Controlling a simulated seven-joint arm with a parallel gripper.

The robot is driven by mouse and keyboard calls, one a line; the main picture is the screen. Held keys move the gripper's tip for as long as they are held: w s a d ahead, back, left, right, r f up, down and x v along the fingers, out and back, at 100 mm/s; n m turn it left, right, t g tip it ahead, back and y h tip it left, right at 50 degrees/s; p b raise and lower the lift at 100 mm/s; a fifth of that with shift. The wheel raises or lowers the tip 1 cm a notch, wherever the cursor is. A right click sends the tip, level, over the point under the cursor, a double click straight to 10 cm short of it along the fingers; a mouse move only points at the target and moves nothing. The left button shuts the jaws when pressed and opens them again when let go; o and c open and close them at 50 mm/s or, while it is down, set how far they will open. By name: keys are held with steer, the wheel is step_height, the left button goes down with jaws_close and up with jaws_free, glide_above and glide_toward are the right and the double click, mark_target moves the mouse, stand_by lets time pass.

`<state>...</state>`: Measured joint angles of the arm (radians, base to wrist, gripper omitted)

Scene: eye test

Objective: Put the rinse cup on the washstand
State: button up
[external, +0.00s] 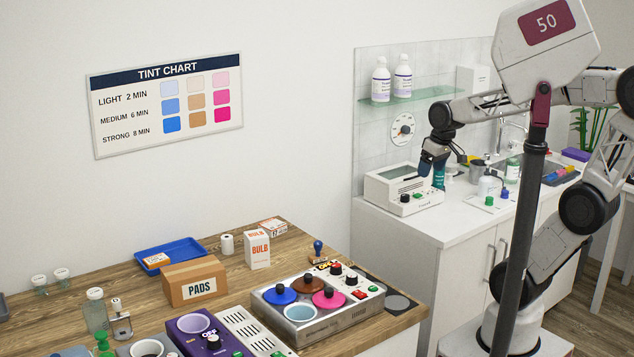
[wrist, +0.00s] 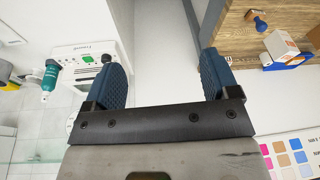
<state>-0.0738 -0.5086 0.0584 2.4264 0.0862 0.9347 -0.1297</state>
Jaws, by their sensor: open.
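My gripper (external: 432,164) hangs over the left part of the white washstand (external: 462,222), in front of the tiled wall. In the wrist view my gripper (wrist: 166,80) has its two blue fingers wide apart with nothing between them. A small grey cup (external: 476,172) stands on the washstand, right of my gripper and apart from it; I cannot tell for sure whether it is the rinse cup. A teal bottle (external: 439,178) stands close behind or below the fingers; it also shows at the left of the wrist view (wrist: 49,77).
A white device (external: 404,190) stands at the washstand's left end. White bottles (external: 381,80) stand on a glass shelf. The wooden counter (external: 110,277) holds a PADS box (external: 198,284), a blue tray (external: 172,251) and a warmer with coloured lids (external: 318,308). The washstand's front strip is clear.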

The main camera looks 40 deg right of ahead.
steer(key=w+a+r+n+g+y, duration=0.1)
steer(key=w+a+r+n+y, duration=0.15)
steer(key=w+a, duration=0.7)
steer(key=w+a+r+n+y, duration=0.15)
steer(key=w+a+n, duration=0.25)
steer(key=w+a, duration=0.55)
steer(key=w+a+f+n+g+y, duration=0.15)
steer(key=w+a, duration=0.35)
steer(key=a, duration=0.8)
steer(key=w+a+n, duration=0.3)
steer(key=w+a, duration=0.3)
steer(key=a, duration=0.7)
steer(key=a+f+n+g+y, duration=0.1)
steer(key=a+f+n, duration=0.25)
steer(key=a, duration=0.95)
steer(key=a+f+n+g+y, duration=0.15)
steer(key=a+f, duration=0.25)
steer(key=a, duration=0.9)
steer(key=s+a+f+n, duration=0.1)
steer(key=a+f, duration=0.3)
steer(key=a, duration=0.5)
steer(key=s+a+f+n+g, duration=0.1)
steer(key=s+a+f, duration=0.3)
steer(key=a, duration=0.4)
steer(key=s+a+f+n, duration=0.2)
steer(key=s+a+f, duration=0.1)
steer(key=a, duration=0.6)
steer(key=shift+a+f+n+g+y, duration=0.3)
steer(key=shift+f+y, duration=0.1)
steer(key=shift+f, duration=0.05)
